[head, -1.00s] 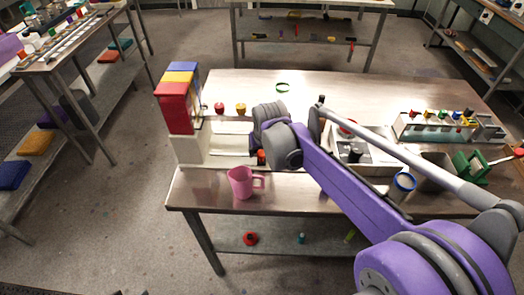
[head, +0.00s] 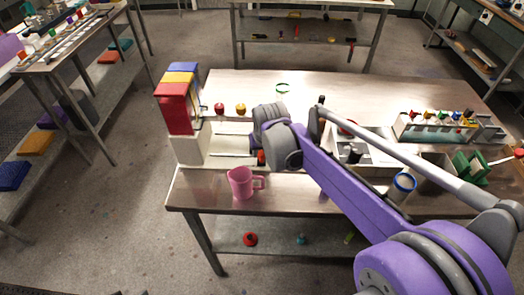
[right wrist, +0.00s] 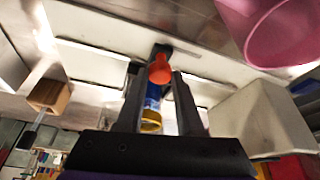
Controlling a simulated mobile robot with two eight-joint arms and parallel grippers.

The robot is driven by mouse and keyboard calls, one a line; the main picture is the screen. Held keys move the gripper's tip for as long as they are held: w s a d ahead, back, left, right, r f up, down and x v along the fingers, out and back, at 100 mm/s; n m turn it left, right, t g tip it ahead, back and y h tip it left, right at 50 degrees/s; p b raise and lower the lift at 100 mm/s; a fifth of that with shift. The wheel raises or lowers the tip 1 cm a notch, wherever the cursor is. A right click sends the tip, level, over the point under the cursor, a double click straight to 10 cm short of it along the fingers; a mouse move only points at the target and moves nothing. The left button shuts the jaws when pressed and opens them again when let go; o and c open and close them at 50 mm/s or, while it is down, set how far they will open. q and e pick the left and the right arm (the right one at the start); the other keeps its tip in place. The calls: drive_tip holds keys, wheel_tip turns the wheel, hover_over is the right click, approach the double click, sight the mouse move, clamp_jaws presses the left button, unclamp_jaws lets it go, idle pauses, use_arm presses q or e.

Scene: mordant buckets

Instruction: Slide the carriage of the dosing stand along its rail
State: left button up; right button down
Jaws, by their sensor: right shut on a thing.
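The dosing stand (head: 192,146) is on the left of the table, a white frame with red, yellow and blue blocks at its left end. Its pale rail runs right, towards my right gripper. My right gripper (right wrist: 157,95) is shut on the carriage, whose orange-red knob (right wrist: 160,70) shows between the fingers in the right wrist view. A blue and yellow part shows below the knob. In the head view a little of the red knob (head: 261,158) shows, and my wrist hides the rest. My left gripper is out of view.
A pink mug (head: 240,183) stands just in front of the stand. Red and yellow knobs (head: 219,108) stick up behind the rail. A grey tray (head: 370,152) and a rack of coloured bottles (head: 437,124) stand to the right. The table's back middle is mostly clear.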

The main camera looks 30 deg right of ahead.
idle(0.9)
drive_tip(key=s+d, duration=0.2)
drive_tip(key=d, duration=0.1)
drive_tip(key=s+d, duration=0.1)
drive_tip(key=d, duration=0.2)
drive_tip(key=s+d, duration=0.2)
drive_tip(key=d, duration=0.1)
drive_tip(key=shift+s+d, duration=0.15)
drive_tip(key=shift+s, duration=0.2)
drive_tip(key=c, duration=1)
unclamp_jaws()
drive_tip(key=o, duration=0.5)
drive_tip(key=shift+s+d, duration=0.1)
drive_tip(key=shift+c, duration=0.2)
drive_tip(key=shift+r, duration=0.15)
